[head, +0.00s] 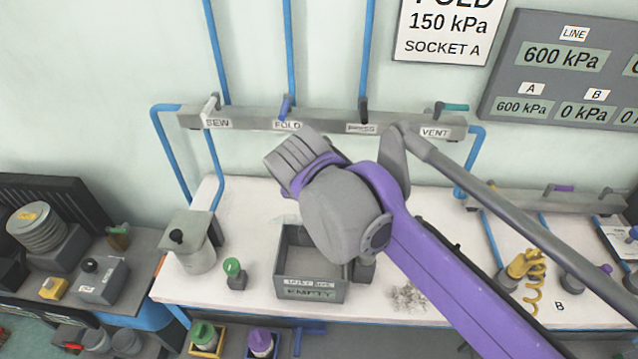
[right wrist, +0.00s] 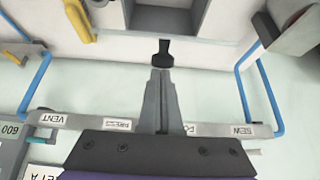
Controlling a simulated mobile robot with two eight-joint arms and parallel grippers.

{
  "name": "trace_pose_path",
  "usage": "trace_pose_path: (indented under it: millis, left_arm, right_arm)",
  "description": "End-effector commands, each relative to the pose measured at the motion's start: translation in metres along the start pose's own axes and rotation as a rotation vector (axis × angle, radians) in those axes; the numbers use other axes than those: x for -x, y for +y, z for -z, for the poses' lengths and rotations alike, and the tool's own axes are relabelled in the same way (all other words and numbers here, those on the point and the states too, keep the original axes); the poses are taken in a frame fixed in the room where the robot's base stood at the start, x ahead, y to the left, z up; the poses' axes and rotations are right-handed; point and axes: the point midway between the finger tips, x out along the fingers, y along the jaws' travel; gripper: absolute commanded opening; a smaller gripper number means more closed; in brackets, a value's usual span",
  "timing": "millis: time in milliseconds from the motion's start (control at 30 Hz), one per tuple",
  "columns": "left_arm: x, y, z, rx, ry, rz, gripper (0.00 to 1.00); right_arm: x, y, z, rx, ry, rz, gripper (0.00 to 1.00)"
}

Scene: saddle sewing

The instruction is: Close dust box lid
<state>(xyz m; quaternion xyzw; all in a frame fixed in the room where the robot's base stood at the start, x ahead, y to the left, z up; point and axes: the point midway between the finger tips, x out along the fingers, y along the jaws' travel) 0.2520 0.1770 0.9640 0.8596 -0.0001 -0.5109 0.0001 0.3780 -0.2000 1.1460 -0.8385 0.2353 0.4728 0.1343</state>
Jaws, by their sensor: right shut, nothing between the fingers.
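The grey dust box (head: 311,291), with an EMPTY label on its front, stands on the white bench in the head view. Its top looks open, and my right forearm covers its right rear part. I cannot make out its lid. In the right wrist view the box (right wrist: 168,20) shows at the top edge. My right gripper (right wrist: 162,75) is shut and empty, pointing toward the box. A small dark knob-like piece is at the fingertips; I cannot tell whether it touches them. In the head view my wrist hides the fingers. My left gripper is not in view.
A valve rail (head: 245,122) runs behind the bench, with SEW, FOLD and VENT labels. A grey canister (head: 194,257) and a green-topped knob (head: 233,268) stand left of the box. A grey debris pile (head: 407,297) lies to its right. A yellow coiled hose (head: 531,266) is farther right.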

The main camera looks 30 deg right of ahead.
Motion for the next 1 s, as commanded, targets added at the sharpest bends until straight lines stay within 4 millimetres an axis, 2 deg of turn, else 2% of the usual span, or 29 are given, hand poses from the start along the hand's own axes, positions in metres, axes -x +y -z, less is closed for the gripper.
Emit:
trace_pose_path:
  millis: [33, 300, 600, 1000]
  left_arm:
    - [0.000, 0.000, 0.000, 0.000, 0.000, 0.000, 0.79]
    - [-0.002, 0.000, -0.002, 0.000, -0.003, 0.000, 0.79]
    - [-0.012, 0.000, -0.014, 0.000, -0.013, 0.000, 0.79]
    - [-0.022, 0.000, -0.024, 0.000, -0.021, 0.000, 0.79]
  right_arm:
    - [0.001, -0.002, -0.011, 0.008, 0.046, 0.006, 0.00]
    - [-0.005, -0.003, -0.057, 0.009, 0.301, 0.008, 0.00]
    - [-0.021, -0.003, -0.101, 0.006, 0.561, 0.006, 0.00]
    - [-0.041, -0.001, -0.130, 0.000, 0.559, -0.001, 0.00]
